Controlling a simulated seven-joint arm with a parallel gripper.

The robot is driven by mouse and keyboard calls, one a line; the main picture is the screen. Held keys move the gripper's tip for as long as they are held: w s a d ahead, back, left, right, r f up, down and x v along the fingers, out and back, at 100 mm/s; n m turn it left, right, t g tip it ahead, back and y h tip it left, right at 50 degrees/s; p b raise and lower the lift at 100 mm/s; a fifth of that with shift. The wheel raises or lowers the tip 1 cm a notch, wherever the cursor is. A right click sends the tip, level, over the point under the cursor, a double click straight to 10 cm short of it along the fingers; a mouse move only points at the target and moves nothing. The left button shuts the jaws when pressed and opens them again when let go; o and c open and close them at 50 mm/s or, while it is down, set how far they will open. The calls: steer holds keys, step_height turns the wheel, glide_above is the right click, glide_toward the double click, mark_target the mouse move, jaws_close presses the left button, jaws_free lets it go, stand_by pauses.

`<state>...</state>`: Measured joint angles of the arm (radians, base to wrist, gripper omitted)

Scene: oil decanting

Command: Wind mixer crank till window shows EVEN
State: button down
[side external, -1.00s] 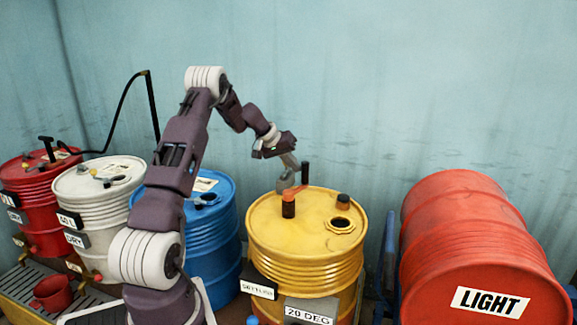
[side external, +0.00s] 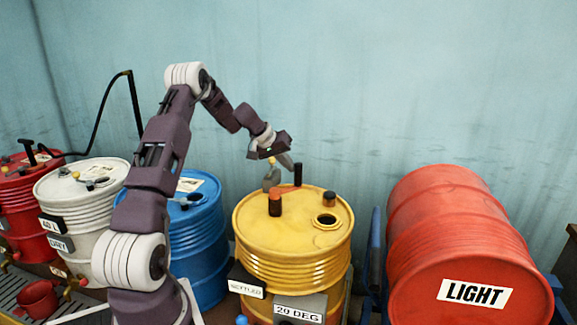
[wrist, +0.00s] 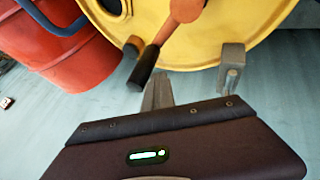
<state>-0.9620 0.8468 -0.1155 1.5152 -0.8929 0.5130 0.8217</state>
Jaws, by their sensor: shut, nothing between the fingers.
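The yellow drum (side external: 300,262) stands upright in the middle, with a "SETTLED" plate (side external: 246,285) on its front. A crank with an orange arm (wrist: 178,30) and black grip (wrist: 142,68) sits on its lid; the grip also shows upright in the side view (side external: 298,174). My gripper (side external: 271,182) is shut and empty, low over the far left of the lid. In the wrist view a grey finger (wrist: 158,94) shows just beside the black grip; I cannot tell whether they touch.
A "20 DEG" plate (side external: 298,311) is on the drum's front. An orange-and-black fitting (side external: 275,203), a cap (side external: 329,198) and an open bung hole (side external: 326,219) are on the lid. A blue drum (side external: 196,255) stands left, a red "LIGHT" drum (side external: 440,215) lies right.

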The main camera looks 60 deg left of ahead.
stand_by(0.3)
steer(key=s+a+r, duration=0.6)
steer(key=a+r, duration=0.1)
steer(key=r, duration=0.1)
steer(key=w+d+r+m, duration=0.1)
steer(key=d+r, duration=0.2)
steer(key=d, duration=0.3)
steer(key=w+d+r+m+g, duration=0.1)
steer(key=d+r, duration=0.2)
steer(key=d, duration=0.3)
steer(key=w+d+r+m, duration=0.1)
steer(key=d+r, duration=0.2)
steer(key=d, duration=0.4)
steer(key=s+d+r+m, duration=0.1)
steer(key=s+d+r, duration=0.15)
steer(key=d, duration=0.45)
steer(key=s+d+r+m, duration=0.1)
steer(key=s+d, duration=0.2)
steer(key=d, duration=0.4)
steer(key=s+d+m+g, duration=0.1)
steer(key=s+d+m, duration=0.1)
steer(key=s+d, duration=1)
steer(key=s+d+f+m, duration=0.2)
steer(key=s+f, duration=0.3)
steer(key=s, duration=0.6)
steer(key=shift+s+d+f, duration=0.25)
steer(key=shift+s+d, duration=0.05)
steer(key=shift+d, duration=0.35)
